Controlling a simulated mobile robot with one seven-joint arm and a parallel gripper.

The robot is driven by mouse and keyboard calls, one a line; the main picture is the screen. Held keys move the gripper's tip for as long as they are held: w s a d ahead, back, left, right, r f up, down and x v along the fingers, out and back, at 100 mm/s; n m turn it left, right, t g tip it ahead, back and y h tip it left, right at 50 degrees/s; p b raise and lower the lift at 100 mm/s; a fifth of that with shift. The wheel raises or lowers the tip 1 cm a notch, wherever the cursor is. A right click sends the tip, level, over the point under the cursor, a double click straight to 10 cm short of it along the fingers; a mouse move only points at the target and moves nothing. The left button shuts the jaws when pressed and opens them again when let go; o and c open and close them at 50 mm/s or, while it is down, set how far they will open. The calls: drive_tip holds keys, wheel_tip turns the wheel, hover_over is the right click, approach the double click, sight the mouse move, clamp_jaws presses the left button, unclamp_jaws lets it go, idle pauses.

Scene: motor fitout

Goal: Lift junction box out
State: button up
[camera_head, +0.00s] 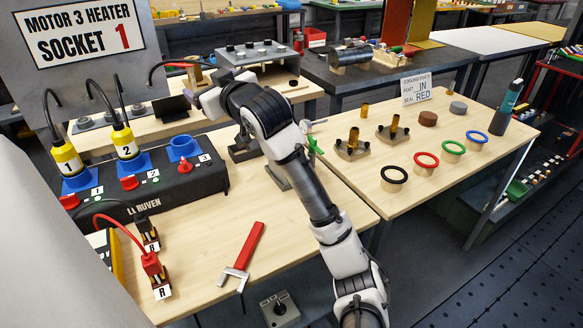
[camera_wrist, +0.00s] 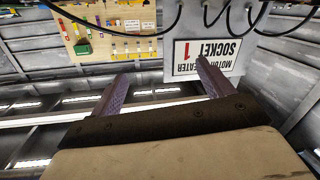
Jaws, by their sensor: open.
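No label in the head view names a junction box, and I cannot tell for sure which part it is. The fingertips are hard to make out there.
A black socket unit (camera_head: 130,190) with yellow plugs stands at the left. A red-handled tool (camera_head: 246,252) lies on the front bench (camera_head: 195,255). Brass fittings (camera_head: 354,141), coloured rings (camera_head: 427,160) and a dark bottle (camera_head: 506,108) stand on the right bench. A grey switch box (camera_head: 279,309) sits low in front.

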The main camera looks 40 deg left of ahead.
drive_tip(key=w+d+f+m+g+h, duration=0.1)
drive_tip(key=w+d+f+h, duration=0.2)
drive_tip(key=w+d+h, duration=0.1)
drive_tip(key=w+d+f+m+g+h, duration=0.1)
drive_tip(key=w+d+f+h, duration=0.2)
drive_tip(key=d+f+h, duration=0.1)
drive_tip(key=w+d+f+g+h, duration=0.1)
drive_tip(key=w+d+f+h, duration=0.3)
drive_tip(key=d, duration=0.1)
drive_tip(key=shift+w+d+f+m, duration=0.2)
drive_tip(key=shift+w+d+m, duration=0.15)
drive_tip(key=shift+d+m, duration=0.05)
drive_tip(key=p+x, duration=0.2)
drive_tip(key=x, duration=1.1)
drive_tip(key=shift+w+d, duration=0.1)
drive_tip(key=shift+r, duration=0.1)
drive_tip(key=c, duration=0.9)
drive_tip(key=shift+c, duration=0.2)
wheel_tip(320, 180, up, 18)
drive_tip(key=b, duration=0.2)
